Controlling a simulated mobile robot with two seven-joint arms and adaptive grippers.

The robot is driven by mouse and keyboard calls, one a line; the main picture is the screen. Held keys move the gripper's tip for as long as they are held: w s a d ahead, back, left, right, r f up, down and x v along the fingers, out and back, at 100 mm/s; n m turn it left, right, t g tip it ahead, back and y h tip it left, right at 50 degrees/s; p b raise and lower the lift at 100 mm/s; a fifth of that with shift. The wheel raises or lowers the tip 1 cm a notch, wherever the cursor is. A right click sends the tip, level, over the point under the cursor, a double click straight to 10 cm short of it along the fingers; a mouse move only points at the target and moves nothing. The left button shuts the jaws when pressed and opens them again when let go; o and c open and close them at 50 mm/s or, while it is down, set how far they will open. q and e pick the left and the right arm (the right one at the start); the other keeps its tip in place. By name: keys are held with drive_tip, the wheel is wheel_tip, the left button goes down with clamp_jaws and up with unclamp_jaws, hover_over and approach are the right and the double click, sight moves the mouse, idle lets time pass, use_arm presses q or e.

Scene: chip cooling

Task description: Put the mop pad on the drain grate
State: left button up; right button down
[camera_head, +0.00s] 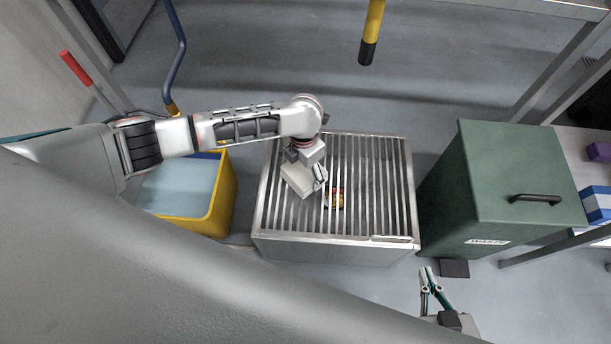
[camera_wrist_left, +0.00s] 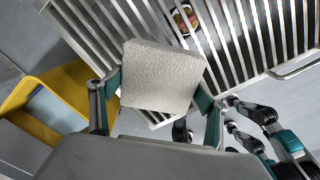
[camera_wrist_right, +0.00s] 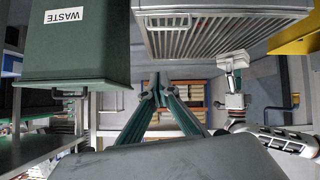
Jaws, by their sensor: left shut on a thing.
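The mop pad is a pale grey, textured block (camera_head: 303,179), also large in the left wrist view (camera_wrist_left: 162,76). My left gripper (camera_head: 312,170) is shut on it, with one finger on each side, and holds it over the drain grate. The drain grate (camera_head: 290,205) is a metal frame of parallel bars on a box-like base. From these views I cannot tell whether the pad touches the bars. My right gripper (camera_wrist_right: 158,82) is shut and empty; in the head view it is at the lower right (camera_head: 430,280), in front of the grate and apart from it.
A yellow bucket (camera_head: 226,195) stands left of the grate. A green waste bin (camera_head: 500,165) stands close on the right.

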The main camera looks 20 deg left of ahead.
sight(304, 178)
use_arm(q)
drive_tip(key=f, duration=0.1)
drive_tip(key=f+b, duration=0.1)
drive_tip(key=f, duration=0.2)
drive_tip(key=shift+s, duration=0.25)
drive_tip(key=shift+f+b, duration=0.5)
drive_tip(key=shift+f, duration=0.2)
drive_tip(key=shift+w+f, duration=0.15)
drive_tip(key=shift+w, duration=0.1)
drive_tip(key=o, duration=1)
drive_tip(key=shift+f, duration=0.1)
use_arm(e)
drive_tip(key=shift+w+a+r+y, duration=0.15)
drive_tip(key=shift+a+y, duration=0.15)
drive_tip(key=shift+a, duration=0.45)
